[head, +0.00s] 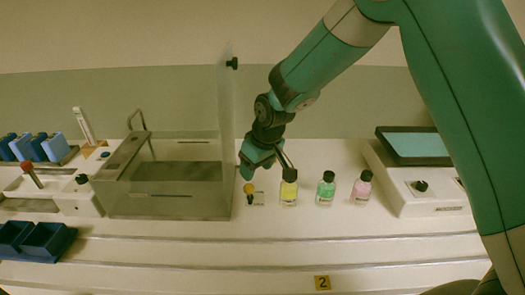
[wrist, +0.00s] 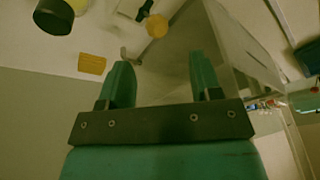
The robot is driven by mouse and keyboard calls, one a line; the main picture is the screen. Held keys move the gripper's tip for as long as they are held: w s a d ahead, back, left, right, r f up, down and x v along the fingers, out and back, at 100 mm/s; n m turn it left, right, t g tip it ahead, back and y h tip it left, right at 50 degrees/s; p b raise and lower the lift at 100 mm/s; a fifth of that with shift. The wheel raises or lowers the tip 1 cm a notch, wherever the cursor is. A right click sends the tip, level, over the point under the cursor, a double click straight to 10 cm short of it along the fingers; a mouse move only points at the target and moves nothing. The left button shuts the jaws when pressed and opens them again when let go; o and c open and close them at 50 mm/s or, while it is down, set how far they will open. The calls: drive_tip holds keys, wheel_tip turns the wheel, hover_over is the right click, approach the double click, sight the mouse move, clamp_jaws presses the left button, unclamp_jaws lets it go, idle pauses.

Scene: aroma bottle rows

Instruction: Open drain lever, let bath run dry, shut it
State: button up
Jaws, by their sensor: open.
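The bath (head: 180,205) is a see-through, grey-brown tank left of centre, with a clear lid (head: 226,120) standing upright at its right side. A darker layer shows inside; I cannot tell how much liquid that is. The drain lever's yellow knob (head: 249,188) is just right of the bath, by a small label plate. In the wrist view the knob (wrist: 157,26) lies beyond the fingertips. I cannot tell the lever's position. My gripper (head: 247,174) points down just above the knob. In the wrist view my gripper (wrist: 162,75) is open, with nothing between its fingers.
A yellow bottle (head: 289,192) stands close right of my gripper, then a green bottle (head: 326,192) and a pink bottle (head: 362,191). A white device (head: 415,190) stands at the right. Blue bins (head: 45,243) are at the left. The front counter is clear.

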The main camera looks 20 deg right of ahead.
drive_tip(key=v, duration=0.7)
drive_tip(key=shift+s+r, duration=0.1)
drive_tip(key=shift+r, duration=0.05)
drive_tip(key=s+r+g+y, duration=0.1)
drive_tip(key=s+r, duration=0.3)
drive_tip(key=s, duration=1)
drive_tip(key=s+d+r+n+g+y, duration=0.1)
drive_tip(key=s+r, duration=0.3)
drive_tip(key=s, duration=1)
